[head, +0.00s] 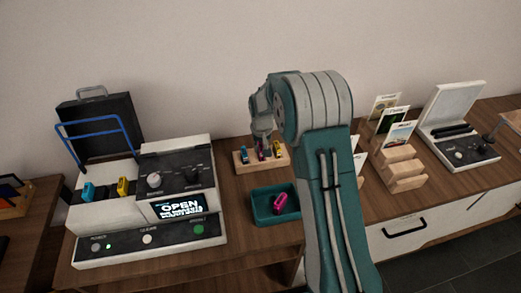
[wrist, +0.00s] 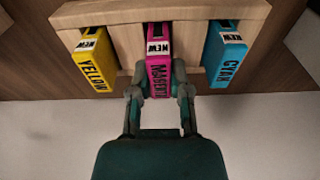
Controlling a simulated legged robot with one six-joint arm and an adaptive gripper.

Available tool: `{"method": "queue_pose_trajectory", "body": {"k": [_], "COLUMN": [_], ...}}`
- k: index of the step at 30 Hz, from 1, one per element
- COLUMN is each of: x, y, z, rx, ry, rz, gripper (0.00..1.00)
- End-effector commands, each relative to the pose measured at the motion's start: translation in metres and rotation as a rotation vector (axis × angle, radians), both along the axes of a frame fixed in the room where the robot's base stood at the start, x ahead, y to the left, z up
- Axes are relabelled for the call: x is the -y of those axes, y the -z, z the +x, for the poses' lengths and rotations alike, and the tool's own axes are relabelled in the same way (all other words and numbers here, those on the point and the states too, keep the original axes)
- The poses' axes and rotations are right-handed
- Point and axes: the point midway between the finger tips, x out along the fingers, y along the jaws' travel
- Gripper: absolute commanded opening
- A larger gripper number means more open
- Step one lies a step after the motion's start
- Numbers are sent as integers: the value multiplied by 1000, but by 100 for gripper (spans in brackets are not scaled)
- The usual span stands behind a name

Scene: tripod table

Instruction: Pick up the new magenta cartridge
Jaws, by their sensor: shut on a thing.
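The new magenta cartridge (wrist: 158,58), labelled NEW and MAGENTA, stands in the middle of the wooden holder (wrist: 120,14) in the wrist view. My gripper (wrist: 159,84) is shut on it, with one finger on each side. The yellow cartridge (wrist: 93,62) and the cyan cartridge (wrist: 224,55), both labelled NEW, stand to either side, apart from the fingers. In the head view my gripper (head: 263,150) points down at the holder (head: 243,162), and the magenta cartridge is mostly hidden. I cannot tell whether it is lifted from its slot.
A teal tray (head: 262,216) with another magenta cartridge (head: 280,202) lies in front of the holder. A printer-like machine (head: 150,245) with cyan and yellow cartridges and a raised blue frame stands left. Wooden card stands (head: 397,168) and an open white case (head: 455,115) are right.

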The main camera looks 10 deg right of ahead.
Motion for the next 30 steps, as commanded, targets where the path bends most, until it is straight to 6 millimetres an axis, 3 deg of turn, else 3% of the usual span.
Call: {"method": "queue_pose_trajectory", "body": {"k": [4, 19, 30], "x": [0, -10, -20], "y": [-23, -80, -101], "z": [1, -48, -96], "rx": [5, 3, 2], "ry": [0, -1, -1], "rz": [0, 0, 0], "gripper": [0, 0, 0]}}
